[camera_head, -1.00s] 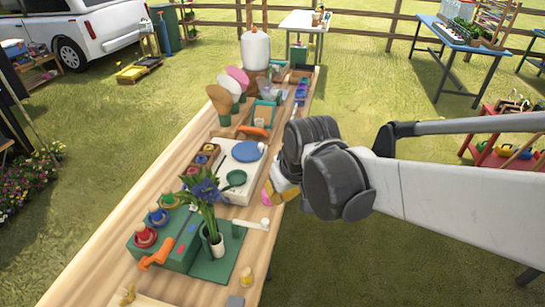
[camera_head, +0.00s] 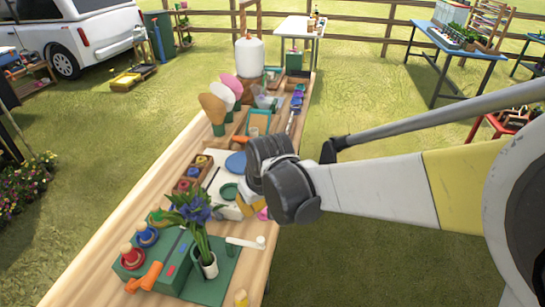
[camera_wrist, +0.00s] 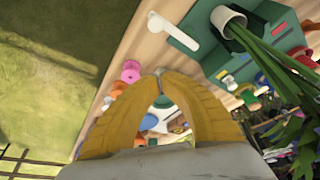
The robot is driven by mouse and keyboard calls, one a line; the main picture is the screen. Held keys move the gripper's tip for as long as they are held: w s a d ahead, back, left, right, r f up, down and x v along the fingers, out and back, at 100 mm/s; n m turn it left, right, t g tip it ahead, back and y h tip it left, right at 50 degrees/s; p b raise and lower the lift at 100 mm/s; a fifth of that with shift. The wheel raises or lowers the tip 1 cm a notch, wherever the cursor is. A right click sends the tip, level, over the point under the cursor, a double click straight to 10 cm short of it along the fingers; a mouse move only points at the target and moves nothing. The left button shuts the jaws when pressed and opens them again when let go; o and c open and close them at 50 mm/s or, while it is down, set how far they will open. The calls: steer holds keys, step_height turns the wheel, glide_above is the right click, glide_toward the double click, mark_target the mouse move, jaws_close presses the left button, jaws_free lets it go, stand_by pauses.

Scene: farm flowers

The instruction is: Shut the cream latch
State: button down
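The cream latch (camera_head: 245,242) is a pale lever with a round knob at its right end. It sticks out to the right over a green base plate (camera_head: 215,284), beside a white pot of blue flowers (camera_head: 207,265). In the wrist view the latch (camera_wrist: 172,36) lies at the top, above and right of my fingertips, apart from them. My gripper (camera_wrist: 160,77) has yellow fingers whose tips meet with nothing visible between them. In the head view my wrist mostly hides the gripper, which is over the table's right side, beyond the latch.
A green box with an orange handle (camera_head: 145,281) and red and blue knobs stands left of the flower pot. A white panel with a blue disc (camera_head: 236,164), cones (camera_head: 214,108) and small trays fill the table farther back.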

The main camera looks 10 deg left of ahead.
step_height(320, 180, down, 6)
steer(key=s+d+b, duration=0.1)
steer(key=b, duration=0.2)
steer(key=shift+s+d+f, duration=0.15)
steer(key=shift+s, duration=0.05)
